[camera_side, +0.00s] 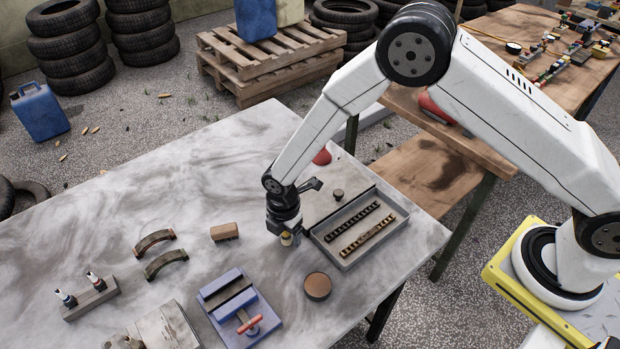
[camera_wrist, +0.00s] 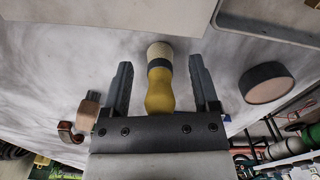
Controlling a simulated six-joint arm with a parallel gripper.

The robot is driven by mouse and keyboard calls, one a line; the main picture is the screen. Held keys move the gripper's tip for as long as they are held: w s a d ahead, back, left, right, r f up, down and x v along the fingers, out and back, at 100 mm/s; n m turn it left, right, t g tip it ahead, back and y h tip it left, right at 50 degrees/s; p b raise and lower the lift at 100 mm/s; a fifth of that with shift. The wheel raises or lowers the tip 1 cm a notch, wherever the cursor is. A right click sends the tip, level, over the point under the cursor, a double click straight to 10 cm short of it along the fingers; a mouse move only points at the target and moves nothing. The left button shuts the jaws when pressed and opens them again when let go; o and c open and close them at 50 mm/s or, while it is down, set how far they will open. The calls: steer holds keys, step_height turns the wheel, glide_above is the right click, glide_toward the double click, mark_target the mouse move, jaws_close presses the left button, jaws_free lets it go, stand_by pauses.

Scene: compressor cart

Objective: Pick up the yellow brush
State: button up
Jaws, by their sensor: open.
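The yellow brush (camera_wrist: 160,88) stands between the fingers of my gripper (camera_wrist: 161,68) in the wrist view. It has a yellow handle, a dark band and a pale end that points away from the gripper. The fingers are open, with a visible gap on each side of the brush. In the side view, my gripper (camera_side: 290,235) is low over the grey table, left of the metal tray. Only a small yellowish part of the brush (camera_side: 286,239) shows there, the rest hidden by the gripper. I cannot tell whether the brush touches the table.
The metal tray (camera_side: 345,264) with two dark bars is close on the right. A round brown tin (camera_side: 317,286) and a blue vise (camera_side: 240,307) stand in front. A brown block (camera_side: 224,232) and curved pieces (camera_side: 165,263) lie left. The table's far left is clear.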

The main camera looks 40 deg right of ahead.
steer(key=shift+f, duration=0.2)
steer(key=shift+c, duration=0.2)
jaws_close()
